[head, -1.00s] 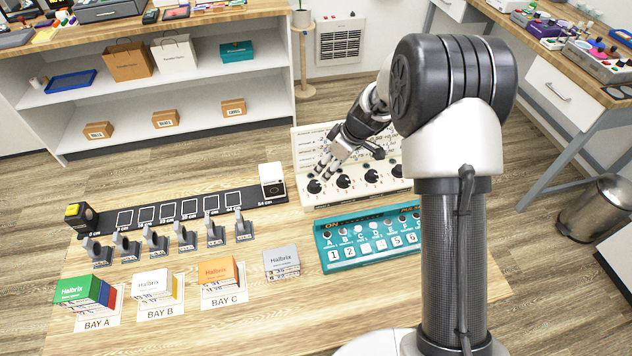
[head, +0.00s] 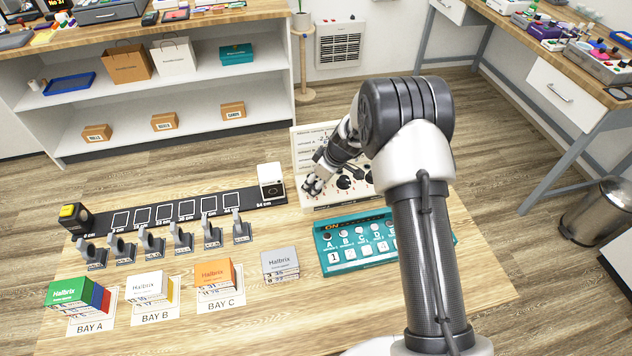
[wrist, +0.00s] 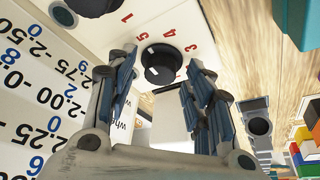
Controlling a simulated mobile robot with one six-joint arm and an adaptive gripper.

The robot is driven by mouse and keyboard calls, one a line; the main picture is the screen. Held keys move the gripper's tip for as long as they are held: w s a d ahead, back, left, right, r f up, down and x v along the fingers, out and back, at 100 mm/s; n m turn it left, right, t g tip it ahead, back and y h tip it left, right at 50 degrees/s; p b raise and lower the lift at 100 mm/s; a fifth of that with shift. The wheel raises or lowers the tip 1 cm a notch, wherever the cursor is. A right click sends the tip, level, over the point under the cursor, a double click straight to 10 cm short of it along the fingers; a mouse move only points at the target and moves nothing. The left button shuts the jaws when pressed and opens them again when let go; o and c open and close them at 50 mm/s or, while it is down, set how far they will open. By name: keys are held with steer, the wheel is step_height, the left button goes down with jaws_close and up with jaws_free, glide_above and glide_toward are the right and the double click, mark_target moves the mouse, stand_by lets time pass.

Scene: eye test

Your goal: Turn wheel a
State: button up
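A pale panel (head: 303,143) with printed rows of numbers and black knobs stands at the table's back edge. In the wrist view a black wheel (wrist: 161,62), with a light mark on its top and red numbers around it, lies between my finger tips. The start of a "whe" label shows below it; its letter is hidden. In the wrist view my gripper (wrist: 160,72) is open, with fingers on both sides of the wheel. I cannot tell whether they touch it.
Another black knob (head: 343,182) sits just right of my gripper. A teal button box (head: 330,262) stands in front of the panel, partly behind my arm.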

steer(key=c, duration=1)
